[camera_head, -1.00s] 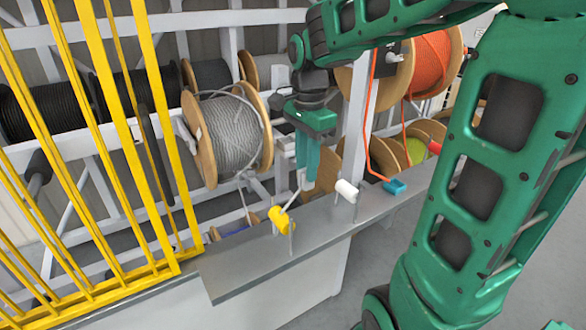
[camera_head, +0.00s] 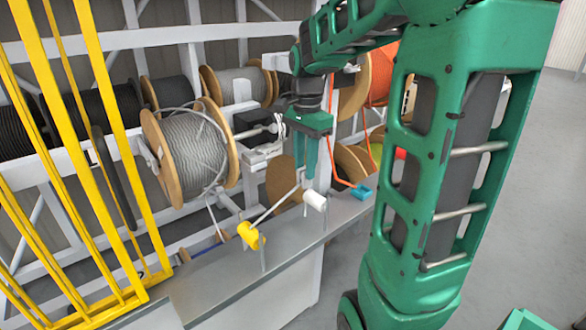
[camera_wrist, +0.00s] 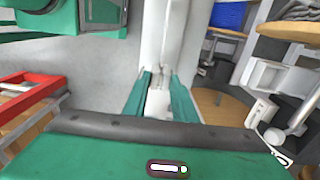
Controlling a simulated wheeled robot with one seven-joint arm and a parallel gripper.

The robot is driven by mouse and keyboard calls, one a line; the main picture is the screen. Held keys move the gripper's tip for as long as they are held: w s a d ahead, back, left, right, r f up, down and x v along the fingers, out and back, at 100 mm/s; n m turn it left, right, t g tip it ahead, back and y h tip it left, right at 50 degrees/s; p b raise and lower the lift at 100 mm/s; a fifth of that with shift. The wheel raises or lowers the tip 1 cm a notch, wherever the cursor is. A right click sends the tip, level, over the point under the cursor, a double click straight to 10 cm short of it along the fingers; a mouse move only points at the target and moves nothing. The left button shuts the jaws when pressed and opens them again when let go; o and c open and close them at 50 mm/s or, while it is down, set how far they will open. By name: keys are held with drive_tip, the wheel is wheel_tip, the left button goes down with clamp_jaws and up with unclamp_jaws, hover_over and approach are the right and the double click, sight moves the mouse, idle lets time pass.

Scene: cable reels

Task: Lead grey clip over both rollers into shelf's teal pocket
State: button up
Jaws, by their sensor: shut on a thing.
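My gripper (camera_head: 308,178) points down at the shelf and is shut on the grey clip (camera_wrist: 158,104), which shows as a small pale piece between the teal fingers in the wrist view. In the head view the fingers mostly hide the clip. A grey cable (camera_head: 277,206) runs from it down left to the yellow roller (camera_head: 250,235), and seems to lie over it. The white roller (camera_head: 315,200) is right beside the fingertips, just below and right; contact cannot be told. The teal pocket (camera_head: 361,192) sits farther right on the shelf (camera_head: 230,278).
The grey cable reel (camera_head: 192,150) stands behind the shelf at left. Yellow bars (camera_head: 130,150) rise at the left. An orange cable (camera_head: 333,170) hangs down to the teal pocket. Open floor (camera_head: 530,200) lies at the right.

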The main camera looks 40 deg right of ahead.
drive_tip(key=d, duration=1.2)
drive_tip(key=shift+w, duration=0.2)
drive_tip(key=shift+d, duration=0.1)
idle(0.4)
